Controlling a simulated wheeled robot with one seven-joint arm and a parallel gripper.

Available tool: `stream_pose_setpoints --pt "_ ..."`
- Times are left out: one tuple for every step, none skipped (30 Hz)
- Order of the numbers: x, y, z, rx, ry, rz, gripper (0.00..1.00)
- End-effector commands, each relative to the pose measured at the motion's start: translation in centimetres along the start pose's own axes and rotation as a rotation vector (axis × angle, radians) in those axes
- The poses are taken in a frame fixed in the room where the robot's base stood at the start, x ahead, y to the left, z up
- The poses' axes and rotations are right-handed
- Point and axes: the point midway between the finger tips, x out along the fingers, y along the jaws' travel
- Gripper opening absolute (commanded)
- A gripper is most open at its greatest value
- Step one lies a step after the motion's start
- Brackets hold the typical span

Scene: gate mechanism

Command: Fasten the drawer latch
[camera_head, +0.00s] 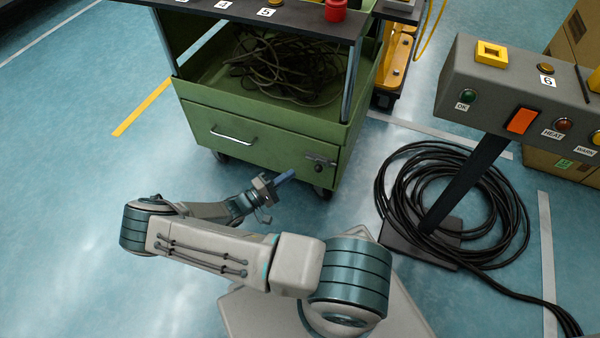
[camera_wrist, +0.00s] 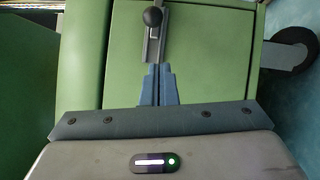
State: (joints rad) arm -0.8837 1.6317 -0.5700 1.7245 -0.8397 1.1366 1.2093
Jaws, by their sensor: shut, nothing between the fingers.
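The drawer (camera_head: 260,146) is the green front at the bottom of the cart, and it looks closed. It has a silver bar handle (camera_head: 232,137). The drawer latch (camera_head: 321,161) sits near the drawer's right edge, a small metal fitting. In the wrist view the latch (camera_wrist: 152,47) is a grey plate with a dark ball knob (camera_wrist: 152,17) at its upper end. I cannot tell whether it is fastened. My gripper (camera_head: 288,175) is shut and empty, left of and a little below the latch in the head view. Its blue fingertips (camera_wrist: 157,70) point at the latch's lower end; contact is unclear.
The green cart stands on wheels, with a coiled cable (camera_head: 285,65) in its open tray. A grey control post (camera_head: 510,85) with buttons stands at the right. A black hose coil (camera_head: 450,200) lies around its base. Floor left of the cart is clear.

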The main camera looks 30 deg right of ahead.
Motion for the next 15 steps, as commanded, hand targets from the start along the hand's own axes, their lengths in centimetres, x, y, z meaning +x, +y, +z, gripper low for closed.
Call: stream_pose_setpoints --pt "-1.2 0.6 0.0 0.002 0.004 0.000 0.00" --pt "-1.9 0.6 -0.1 0.003 0.005 0.000 0.00" --pt "-2.8 0.6 0.0 0.002 0.004 -0.001 0.00" --pt "-3.5 0.5 0.0 0.002 0.004 -0.001 0.00" --pt "-4.1 0.5 -0.1 0.002 0.005 0.000 0.00" --pt "-4.8 0.5 -0.1 0.003 0.004 0.000 0.00" --pt "-5.3 0.5 -0.1 0.003 0.004 0.000 0.00" --pt "-5.8 0.4 -0.1 0.002 0.004 -0.001 0.00" --pt "-6.3 0.4 -0.1 0.002 0.004 0.000 0.00" --pt "-6.7 0.4 -0.1 0.002 0.004 0.001 0.00" --pt "-6.9 0.4 -0.1 0.002 0.003 0.001 0.00" --pt "-7.2 0.3 -0.1 0.002 0.002 0.000 0.00" --pt "-7.4 0.3 -0.1 0.002 0.002 0.001 0.00" --pt "-7.5 0.3 -0.1 0.002 0.001 0.001 0.00" --pt "-7.7 0.3 -0.1 0.002 0.001 0.001 0.00"
